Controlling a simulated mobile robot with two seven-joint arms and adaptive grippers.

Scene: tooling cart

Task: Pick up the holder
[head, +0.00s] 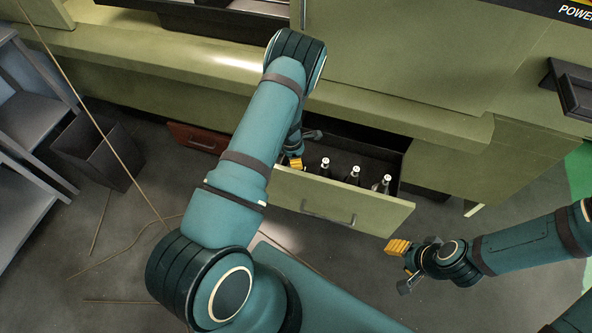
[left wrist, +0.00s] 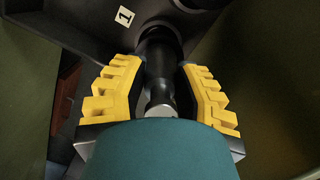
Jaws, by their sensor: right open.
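In the head view, several dark holders with bright tips stand in the open green drawer (head: 342,197), such as one holder (head: 353,175). My left gripper (head: 293,161) is at the drawer's left end, partly hidden by my own arm. In the left wrist view, a black holder (left wrist: 158,75) with a round metallic end lies between the yellow fingers of my left gripper (left wrist: 160,92). The fingers are on both sides of it; I cannot tell whether they touch it. My right gripper (head: 402,262) is open and empty, out in front of the drawer's right end.
A white label with "1" (left wrist: 124,16) is on the dark surface near the holder. A red drawer front (head: 197,138) is left of the open drawer. A dark bin (head: 97,152) and grey shelves (head: 30,120) stand at the left.

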